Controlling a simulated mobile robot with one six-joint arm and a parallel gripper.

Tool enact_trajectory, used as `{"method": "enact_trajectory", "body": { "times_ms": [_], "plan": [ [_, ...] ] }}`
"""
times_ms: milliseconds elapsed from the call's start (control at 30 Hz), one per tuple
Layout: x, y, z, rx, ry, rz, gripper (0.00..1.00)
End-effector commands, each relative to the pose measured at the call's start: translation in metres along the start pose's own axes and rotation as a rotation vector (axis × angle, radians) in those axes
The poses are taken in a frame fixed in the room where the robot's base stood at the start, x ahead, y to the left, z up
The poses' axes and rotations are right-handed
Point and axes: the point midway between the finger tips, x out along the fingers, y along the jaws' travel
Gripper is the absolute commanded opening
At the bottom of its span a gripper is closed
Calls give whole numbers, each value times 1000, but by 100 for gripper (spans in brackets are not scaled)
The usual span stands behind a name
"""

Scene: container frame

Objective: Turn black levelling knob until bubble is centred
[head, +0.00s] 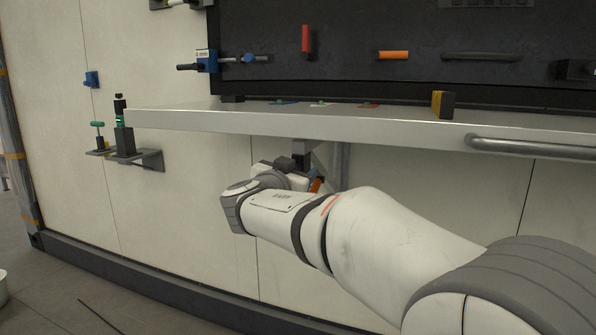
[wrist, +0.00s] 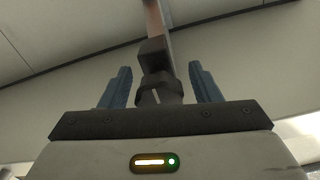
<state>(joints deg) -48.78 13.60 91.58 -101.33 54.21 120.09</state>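In the wrist view, a black levelling knob (wrist: 160,90) hangs below a dark block and a bracket. My gripper (wrist: 160,73) has its two blue-grey fingers on either side of the knob. A gap shows between the knob and each finger, so the gripper is open around it, and I see no contact. In the head view, my arm reaches under the grey worktop (head: 190,119), to a dark fitting (head: 300,152) below it. My wrist mostly hides the gripper and knob there. I cannot make out a bubble in either view.
A handle bar (head: 540,150) runs along the worktop's front edge. A yellow and black block (head: 442,105) stands on top. A small shelf (head: 150,158) with green-marked fittings is on the wall at left. The space left of my wrist is clear.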

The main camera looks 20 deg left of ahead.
Motion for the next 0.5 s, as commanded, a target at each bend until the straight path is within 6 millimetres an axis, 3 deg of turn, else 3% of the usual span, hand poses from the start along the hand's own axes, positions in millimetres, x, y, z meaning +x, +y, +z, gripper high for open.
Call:
{"method": "enact_trajectory", "body": {
  "times_ms": [500],
  "plan": [
    [0, 1, 0, 0, 0, 2, 14]
  ]
}}
